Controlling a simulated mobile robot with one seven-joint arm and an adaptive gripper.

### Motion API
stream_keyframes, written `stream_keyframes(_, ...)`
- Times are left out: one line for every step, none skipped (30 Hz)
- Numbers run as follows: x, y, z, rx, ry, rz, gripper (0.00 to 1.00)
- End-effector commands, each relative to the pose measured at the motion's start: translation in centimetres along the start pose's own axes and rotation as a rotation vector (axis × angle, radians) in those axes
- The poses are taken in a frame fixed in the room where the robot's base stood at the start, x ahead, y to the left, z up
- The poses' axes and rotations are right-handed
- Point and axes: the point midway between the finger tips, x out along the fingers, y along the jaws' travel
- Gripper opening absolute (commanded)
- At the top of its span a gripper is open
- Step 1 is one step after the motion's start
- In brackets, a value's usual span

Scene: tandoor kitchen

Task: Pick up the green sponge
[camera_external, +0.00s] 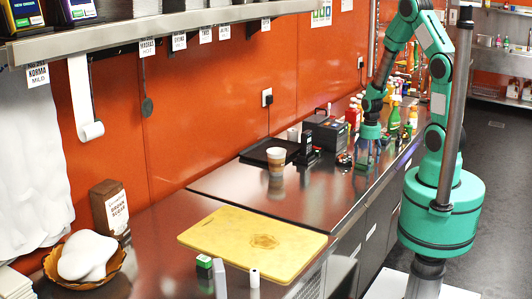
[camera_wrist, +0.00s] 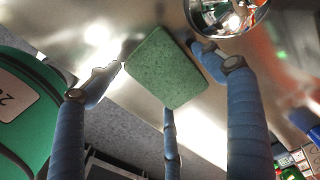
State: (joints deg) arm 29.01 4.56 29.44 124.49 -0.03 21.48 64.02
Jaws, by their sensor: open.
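The green sponge (camera_wrist: 165,68) shows in the wrist view, a flat block with rounded corners over the shiny metal counter. My gripper (camera_wrist: 165,85) has blue fingers spread around it, one on the left, one on the right and one below. The fingertips are close to the sponge's edges; I cannot tell whether any touches it. In the external view my gripper (camera_external: 364,155) points down over the far part of the counter.
A shiny round metal bowl (camera_wrist: 226,14) is close beside the sponge. Several bottles (camera_external: 396,115) and a dark box (camera_external: 326,132) stand near my gripper. A paper cup (camera_external: 276,161) and a yellow cutting board (camera_external: 252,243) are nearer the camera. The counter between cup and board is clear.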

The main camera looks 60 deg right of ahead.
Motion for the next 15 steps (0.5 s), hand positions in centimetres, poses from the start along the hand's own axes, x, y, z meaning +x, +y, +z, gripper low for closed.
stream_keyframes(-0.01, 0.0, 0.0, 0.0, 0.0, 0.0, 0.81)
stream_keyframes(-0.01, 0.0, 0.0, 0.0, 0.0, 0.0, 0.81)
stream_keyframes(-0.01, 0.01, 0.0, 0.0, 0.0, 0.0, 0.81)
stream_keyframes(-0.01, 0.01, 0.0, 0.0, 0.0, 0.0, 0.81)
stream_keyframes(-0.01, 0.01, 0.01, 0.0, 0.0, 0.0, 0.81)
stream_keyframes(-0.01, 0.02, 0.01, 0.0, 0.0, 0.0, 0.81)
stream_keyframes(-0.01, 0.02, 0.01, 0.0, 0.0, 0.0, 0.81)
stream_keyframes(-0.01, 0.02, 0.01, 0.0, 0.0, 0.0, 0.81)
stream_keyframes(-0.01, 0.02, 0.01, 0.0, 0.0, 0.0, 0.81)
stream_keyframes(-0.01, 0.02, 0.01, 0.0, 0.0, 0.0, 0.81)
stream_keyframes(-0.01, 0.02, 0.01, 0.0, 0.0, 0.001, 0.77)
stream_keyframes(-0.01, 0.02, 0.01, 0.0, 0.0, 0.001, 0.69)
stream_keyframes(-0.01, 0.02, 0.01, 0.0, 0.0, 0.001, 0.64)
stream_keyframes(-0.01, 0.02, 0.01, 0.0, 0.0, 0.001, 0.62)
stream_keyframes(-0.01, 0.02, 0.01, 0.0, 0.0, 0.001, 0.62)
